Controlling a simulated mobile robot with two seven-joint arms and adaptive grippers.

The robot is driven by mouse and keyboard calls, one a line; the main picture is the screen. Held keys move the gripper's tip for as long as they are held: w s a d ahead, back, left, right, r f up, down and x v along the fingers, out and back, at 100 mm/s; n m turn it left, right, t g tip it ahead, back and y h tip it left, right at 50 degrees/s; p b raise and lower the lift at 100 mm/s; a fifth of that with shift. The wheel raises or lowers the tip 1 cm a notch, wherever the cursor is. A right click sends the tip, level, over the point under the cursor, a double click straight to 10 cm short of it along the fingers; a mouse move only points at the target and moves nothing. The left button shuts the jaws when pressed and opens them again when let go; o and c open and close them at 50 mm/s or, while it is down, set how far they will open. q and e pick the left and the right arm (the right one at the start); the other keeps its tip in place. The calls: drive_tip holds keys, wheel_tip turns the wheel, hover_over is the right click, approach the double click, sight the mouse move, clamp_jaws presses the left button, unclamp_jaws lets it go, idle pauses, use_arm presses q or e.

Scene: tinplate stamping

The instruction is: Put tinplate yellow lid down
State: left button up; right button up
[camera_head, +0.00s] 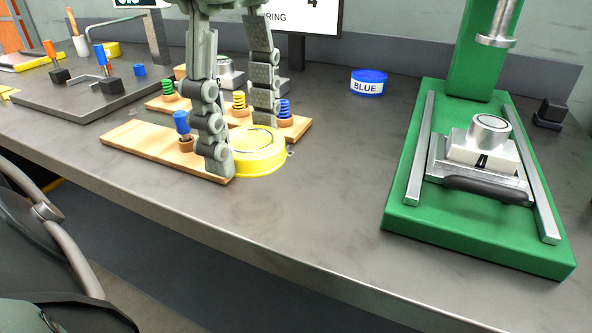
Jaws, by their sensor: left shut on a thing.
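The yellow lid (262,155) is a round, ring-like piece low over the grey workbench, at the right end of a wooden board. My left gripper (246,150) comes down from above and is shut on the lid. One finger is at its near left side and the other passes behind it. I cannot tell whether the lid touches the bench or the board. My right gripper is not in view.
A wooden board (140,147) carries a blue-topped peg (182,124). Behind it, another board holds green, yellow and blue springs (284,108). A blue lid (368,83) marked BLUE stands farther back. A green press (420,180) is at right. The bench's front middle (320,220) is clear.

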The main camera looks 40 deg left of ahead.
use_arm(q)
hover_over(302, 183)
drive_tip(key=f, duration=0.6)
drive_tip(key=shift+s+p, duration=0.25)
drive_tip(key=shift+p, duration=0.1)
drive_tip(key=shift+w+f, duration=0.15)
drive_tip(key=shift+w, duration=0.05)
wheel_tip(302, 183, down, 3)
drive_tip(key=shift+f, duration=0.5)
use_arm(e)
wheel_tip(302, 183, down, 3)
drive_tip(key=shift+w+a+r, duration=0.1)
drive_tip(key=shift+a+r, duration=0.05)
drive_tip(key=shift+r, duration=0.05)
